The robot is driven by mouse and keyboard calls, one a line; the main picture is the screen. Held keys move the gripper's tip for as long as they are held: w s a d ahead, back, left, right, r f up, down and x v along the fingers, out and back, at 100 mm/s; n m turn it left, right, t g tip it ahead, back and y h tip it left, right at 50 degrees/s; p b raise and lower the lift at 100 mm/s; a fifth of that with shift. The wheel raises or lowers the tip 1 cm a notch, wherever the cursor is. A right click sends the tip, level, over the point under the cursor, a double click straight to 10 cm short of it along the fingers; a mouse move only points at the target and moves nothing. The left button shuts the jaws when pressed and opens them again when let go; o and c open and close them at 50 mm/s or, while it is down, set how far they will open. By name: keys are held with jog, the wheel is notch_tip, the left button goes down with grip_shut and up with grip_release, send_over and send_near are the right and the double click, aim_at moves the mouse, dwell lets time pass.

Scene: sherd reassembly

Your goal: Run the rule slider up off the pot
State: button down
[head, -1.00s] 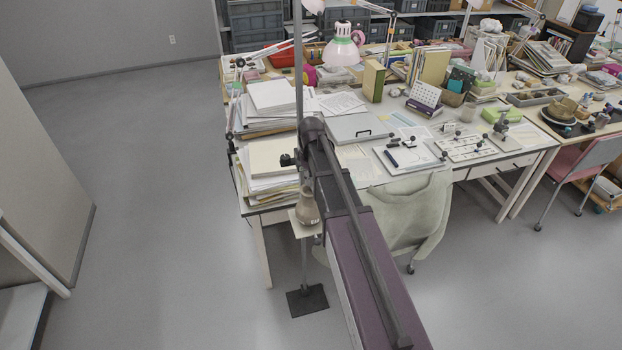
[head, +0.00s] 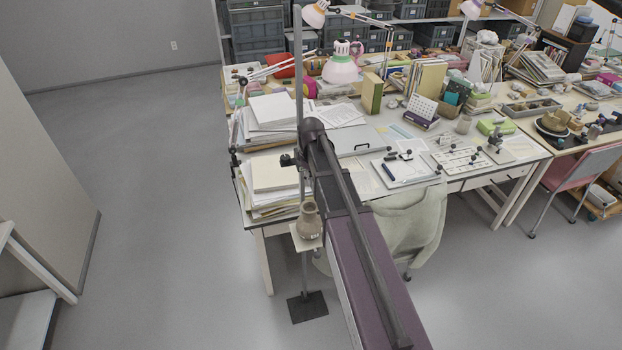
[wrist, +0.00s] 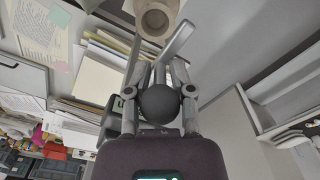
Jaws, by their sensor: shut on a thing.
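The pot (head: 309,222) is a brown narrow-necked vessel, upright on a small pale plate (head: 302,241) on a tall upright stand. In the wrist view its round open rim (wrist: 156,20) shows at the top. The rule slider (head: 288,160) is a small dark piece at the upright rod (head: 299,70), with a clear gap above the pot. In the wrist view a pale flat bar (wrist: 177,40), likely part of the slider, runs beyond my fingertips. My gripper (wrist: 159,73) is shut on the slider; a dark ball (wrist: 160,103) partly hides the grip. In the head view my arm hides the fingers.
The stand's dark square base (head: 307,307) is on the floor. A chair with a pale green garment (head: 410,222) is right of my arm. The floor at left is open.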

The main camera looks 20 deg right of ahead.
jog(key=shift+r, duration=0.4)
jog(key=c, duration=0.7)
grip_release()
jog(key=shift+f, duration=0.1)
jog(key=shift+f, duration=0.2)
notch_tip(320, 180, down, 13)
jog(key=b, duration=1.3)
jog(key=shift+r, duration=0.2)
notch_tip(320, 180, up, 14)
jog(key=p, duration=1.4)
jog(key=s+a+f+m+b, duration=0.2)
jog(key=s+f+m+b, duration=0.1)
jog(key=s, duration=0.6)
jog(key=s+a+f+m+b, duration=0.3)
jog(key=s+f+b, duration=0.3)
jog(key=s, duration=0.4)
jog(key=shift+s+f+m, duration=0.15)
jog(key=shift+f+m, duration=0.15)
jog(key=shift+m, duration=0.1)
jog(key=shift+a, duration=0.1)
